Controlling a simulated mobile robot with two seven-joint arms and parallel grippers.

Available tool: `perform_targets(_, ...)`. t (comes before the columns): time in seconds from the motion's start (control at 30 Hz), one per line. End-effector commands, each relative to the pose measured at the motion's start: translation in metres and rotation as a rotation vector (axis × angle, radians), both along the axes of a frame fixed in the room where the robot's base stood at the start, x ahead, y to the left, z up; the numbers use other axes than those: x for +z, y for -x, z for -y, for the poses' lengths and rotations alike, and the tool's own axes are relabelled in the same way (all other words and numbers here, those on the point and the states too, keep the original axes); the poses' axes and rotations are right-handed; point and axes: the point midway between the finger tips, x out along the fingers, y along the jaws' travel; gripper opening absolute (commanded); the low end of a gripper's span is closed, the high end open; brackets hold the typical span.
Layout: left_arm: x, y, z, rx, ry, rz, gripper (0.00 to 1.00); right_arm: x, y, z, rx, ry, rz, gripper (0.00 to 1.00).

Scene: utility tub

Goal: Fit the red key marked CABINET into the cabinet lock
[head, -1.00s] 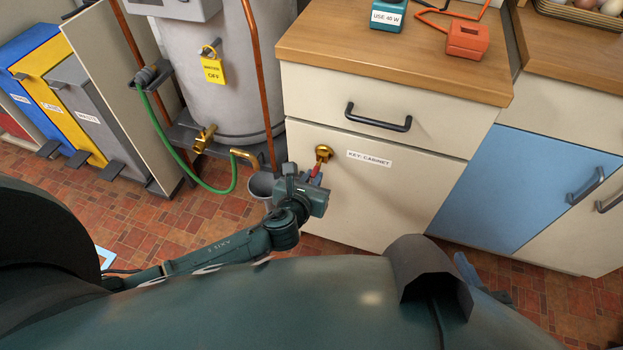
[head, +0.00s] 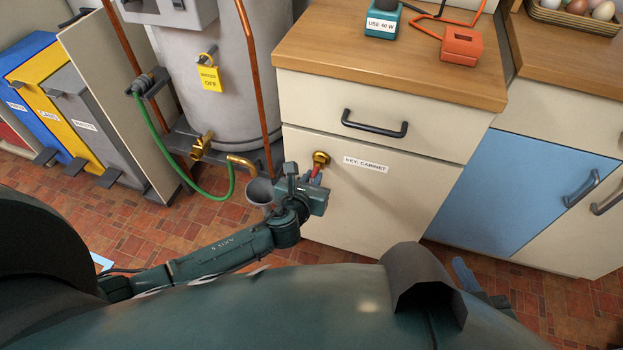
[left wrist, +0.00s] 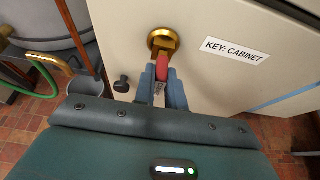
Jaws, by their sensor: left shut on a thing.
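The brass cabinet lock (head: 321,157) is on the cream cabinet door, left of the label KEY: CABINET (head: 366,164); it also shows in the left wrist view (left wrist: 163,41). My left gripper (head: 315,182) is just below the lock. In the left wrist view its blue fingers (left wrist: 162,88) are shut on the red key (left wrist: 162,72). The key points at the lock and its front end meets the brass in the picture. I cannot tell how deep it sits. Any writing on the key is not readable. A blue fingertip of my right gripper (head: 466,275) shows behind my body; its jaws are hidden.
A grey boiler (head: 220,90) with copper pipes and a green hose (head: 165,145) stands left of the cabinet. A grey bucket (head: 260,192) is close beside my left gripper. A dark drawer handle (head: 375,124) juts out above the lock.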

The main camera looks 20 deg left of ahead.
Motion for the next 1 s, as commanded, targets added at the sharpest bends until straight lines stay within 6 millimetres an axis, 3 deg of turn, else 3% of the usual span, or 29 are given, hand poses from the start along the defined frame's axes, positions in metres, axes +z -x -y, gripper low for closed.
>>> perform_targets(0.83, 0.0009, -0.0023, -0.0001, 0.0, 0.0, 0.002, 0.0, 0.0052, -0.0001, -0.0004, 0.001, -0.001, 0.001, 0.36)
perform_targets(0.87, 0.0009, -0.0025, -0.0002, 0.0, 0.0, 0.003, 0.13, 0.0052, -0.0001, -0.0004, 0.001, -0.001, 0.001, 0.36)
perform_targets(1.0, 0.0008, -0.0022, 0.0, 0.0, 0.0, 0.002, 0.24, 0.0054, -0.0003, -0.0003, 0.001, -0.001, 0.001, 0.36)
